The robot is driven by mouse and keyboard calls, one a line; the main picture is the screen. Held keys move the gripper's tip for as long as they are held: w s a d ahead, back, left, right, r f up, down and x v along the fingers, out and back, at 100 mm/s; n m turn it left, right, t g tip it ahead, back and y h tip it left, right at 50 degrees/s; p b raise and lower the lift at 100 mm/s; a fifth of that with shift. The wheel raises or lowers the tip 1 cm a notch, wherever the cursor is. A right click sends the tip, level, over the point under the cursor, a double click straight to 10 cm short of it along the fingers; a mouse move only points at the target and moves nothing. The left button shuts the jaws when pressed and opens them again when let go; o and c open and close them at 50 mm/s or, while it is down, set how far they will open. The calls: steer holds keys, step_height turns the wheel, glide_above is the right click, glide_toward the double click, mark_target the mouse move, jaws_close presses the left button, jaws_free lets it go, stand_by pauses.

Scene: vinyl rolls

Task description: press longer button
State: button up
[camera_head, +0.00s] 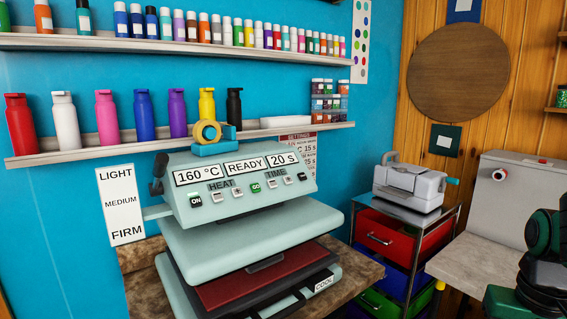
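A pale green heat press (250,240) stands on a worn wooden bench. Its front panel (240,190) shows 160 °C, READY and 20 s. Below the displays are a row of small buttons: an ON button (195,199) at the left, two under HEAT, a green GO button (256,187) and small buttons under TIME (287,180). The marks on the small buttons are too small to read surely, and none is visibly marked longer. Dark green and black parts of my arm show at the right edge, well apart from the panel. My gripper's fingers are not visible.
A red pad lies below the press's raised upper plate. A lever (159,173) rises at the panel's left. A tape dispenser (208,135) sits above the panel, by the bottle shelf (150,145). A grey crank machine (410,184) stands on a drawer cart to the right.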

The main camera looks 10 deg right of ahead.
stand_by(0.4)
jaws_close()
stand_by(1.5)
